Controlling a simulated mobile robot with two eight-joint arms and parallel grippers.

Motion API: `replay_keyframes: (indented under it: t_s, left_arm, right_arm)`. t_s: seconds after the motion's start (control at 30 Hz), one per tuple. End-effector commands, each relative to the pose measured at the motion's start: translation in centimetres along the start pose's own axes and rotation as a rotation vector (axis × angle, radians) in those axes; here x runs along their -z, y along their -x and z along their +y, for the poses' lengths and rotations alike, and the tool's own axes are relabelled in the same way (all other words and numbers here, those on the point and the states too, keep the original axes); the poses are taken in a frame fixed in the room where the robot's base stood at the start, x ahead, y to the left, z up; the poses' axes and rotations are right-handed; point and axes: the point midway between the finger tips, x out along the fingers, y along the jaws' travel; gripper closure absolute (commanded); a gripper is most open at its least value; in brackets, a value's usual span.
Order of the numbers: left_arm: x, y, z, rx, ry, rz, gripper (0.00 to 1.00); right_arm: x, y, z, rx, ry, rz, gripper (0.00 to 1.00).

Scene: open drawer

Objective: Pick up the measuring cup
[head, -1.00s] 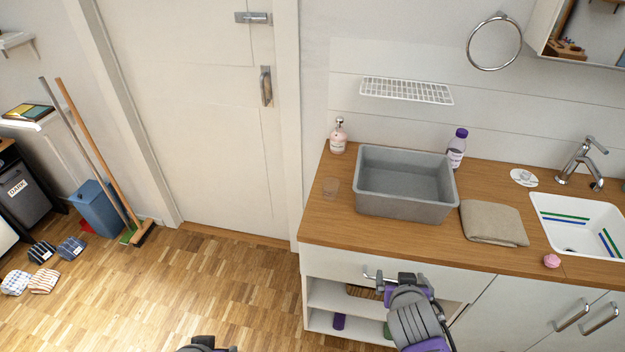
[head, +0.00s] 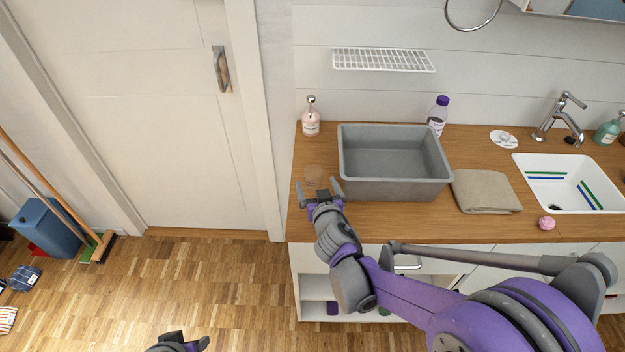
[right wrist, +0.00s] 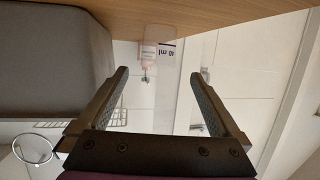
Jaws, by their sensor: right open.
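The measuring cup (head: 313,173) is a small see-through cup on the wooden counter, left of the grey basin. In the upside-down right wrist view, the clear cup with its "ml" label (right wrist: 168,48) shows just beyond the fingertips. My right gripper (head: 318,187) is open and empty, at the counter's front left, just in front of the cup with a finger toward either side. It also shows in the right wrist view (right wrist: 160,72). My left gripper (head: 181,342) is low at the bottom edge, over the floor, partly cut off; its jaws are unclear.
The grey basin (head: 395,188) stands close to the right of my right gripper. A pink soap bottle (head: 311,122) stands behind the cup. A folded towel (head: 485,191) and a white sink (head: 568,182) are farther right. The counter's left end is near the cup.

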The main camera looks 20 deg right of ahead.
Motion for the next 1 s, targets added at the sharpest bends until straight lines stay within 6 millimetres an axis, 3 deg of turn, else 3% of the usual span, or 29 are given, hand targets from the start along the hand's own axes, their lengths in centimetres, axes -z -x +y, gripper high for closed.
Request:
replay_keyframes:
  t_s: [0.4, 0.7, 0.77, 1.0]
  left_arm:
    - [-0.3, -0.4, 0.0, 0.0, 0.0, -0.002, 0.5]
    - [-0.3, -0.4, 0.0, 0.0, 0.0, -0.002, 0.5]
    - [-0.3, -0.4, 0.0, 0.0, 0.0, -0.002, 0.5]
    - [-0.3, -0.4, 0.0, 0.0, 0.0, -0.002, 0.5]
  right_arm:
    - [-0.1, -5.0, 0.4, -0.001, 0.002, 0.0, 0.0]
    - [-0.1, -5.5, 0.4, 0.0, 0.001, 0.0, 0.0]
    - [-0.1, -5.5, 0.4, -0.001, 0.001, 0.0, 0.07]
    - [-0.1, -5.5, 0.4, -0.001, 0.001, -0.001, 0.5]
